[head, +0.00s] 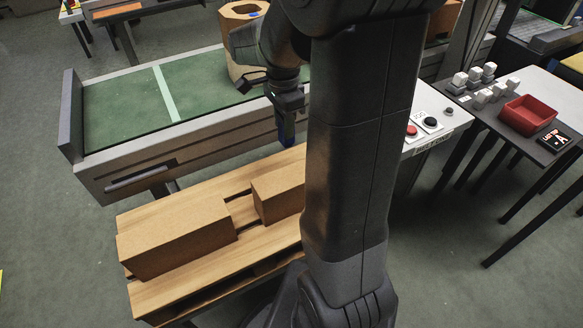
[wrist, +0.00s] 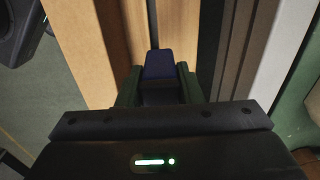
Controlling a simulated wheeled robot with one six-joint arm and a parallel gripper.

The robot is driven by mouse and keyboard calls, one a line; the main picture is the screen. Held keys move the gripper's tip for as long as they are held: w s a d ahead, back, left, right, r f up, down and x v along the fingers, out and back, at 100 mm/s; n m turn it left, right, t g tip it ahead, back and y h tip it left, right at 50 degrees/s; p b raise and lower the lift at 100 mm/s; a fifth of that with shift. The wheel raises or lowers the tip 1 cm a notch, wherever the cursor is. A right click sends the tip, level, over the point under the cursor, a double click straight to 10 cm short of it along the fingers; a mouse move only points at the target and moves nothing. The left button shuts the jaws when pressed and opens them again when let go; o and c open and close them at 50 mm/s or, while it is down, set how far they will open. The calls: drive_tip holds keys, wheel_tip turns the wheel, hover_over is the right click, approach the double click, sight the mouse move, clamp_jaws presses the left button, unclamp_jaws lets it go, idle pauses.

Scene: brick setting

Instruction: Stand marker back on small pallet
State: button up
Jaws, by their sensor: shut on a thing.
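My gripper (head: 286,112) is shut on the dark blue marker (head: 287,134), which points downward below the fingers. The marker hangs over the far edge of the small pallet (head: 165,294), near the conveyor. I cannot tell whether the marker's lower end touches the pallet. My arm hides the pallet's right part in the head view.
Two cardboard boxes lie on the pallet, a long one (head: 175,240) and a smaller one (head: 279,190). Behind is a green conveyor (head: 125,110) with an open cardboard bin (head: 240,50). A panel with buttons (head: 431,125) and a table with a red tray (head: 527,115) stand right.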

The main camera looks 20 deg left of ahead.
drive_tip(key=shift+a+f, duration=0.1)
drive_tip(key=shift+f, duration=0.1)
wheel_tip(320, 180, down, 10)
drive_tip(key=shift+r+b, duration=0.15)
drive_tip(key=shift+b, duration=0.9)
drive_tip(key=o, duration=0.8)
wheel_tip(320, 180, up, 12)
drive_tip(key=shift+r+p, duration=0.1)
drive_tip(key=shift+p, duration=1.05)
